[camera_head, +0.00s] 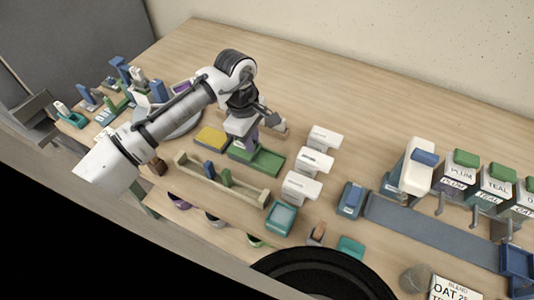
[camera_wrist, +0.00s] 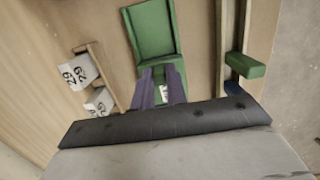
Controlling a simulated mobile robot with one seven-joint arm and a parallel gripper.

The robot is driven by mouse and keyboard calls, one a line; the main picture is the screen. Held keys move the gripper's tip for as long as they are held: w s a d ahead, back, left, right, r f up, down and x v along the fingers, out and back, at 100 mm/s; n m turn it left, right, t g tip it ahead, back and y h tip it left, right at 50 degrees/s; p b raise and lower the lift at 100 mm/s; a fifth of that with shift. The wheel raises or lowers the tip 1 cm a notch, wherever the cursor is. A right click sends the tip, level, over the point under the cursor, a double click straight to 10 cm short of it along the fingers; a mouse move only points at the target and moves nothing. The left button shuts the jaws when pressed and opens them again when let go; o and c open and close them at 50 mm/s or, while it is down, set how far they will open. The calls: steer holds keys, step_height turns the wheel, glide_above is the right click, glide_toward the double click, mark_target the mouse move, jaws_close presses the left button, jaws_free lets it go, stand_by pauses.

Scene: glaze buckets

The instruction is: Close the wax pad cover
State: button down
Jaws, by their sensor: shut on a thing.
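The green wax pad (camera_head: 266,160) lies on the wooden table left of the middle in the head view. In the wrist view its far part (camera_wrist: 152,32) is a shallow rimmed tray, and a smaller green part with a white label joins it at the near end. I cannot tell for sure which part is the cover. My gripper (camera_head: 247,146) is over the left end of the pad. In the wrist view its purple fingers (camera_wrist: 160,72) are shut on the near, labelled green part, which they partly hide.
A yellow pad (camera_head: 211,138) lies left of the green one. A wooden rack (camera_head: 222,183) with blue and green blocks stands in front. White blocks (camera_head: 314,162) stand to the right, and a small wooden holder (camera_wrist: 96,75) with numbered white cubes is close by. The back table is clear.

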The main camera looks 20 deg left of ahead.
steer(key=c, duration=1.5)
jaws_free()
step_height(320, 180, up, 7)
steer(key=p, duration=0.7)
steer(key=shift+r, duration=0.1)
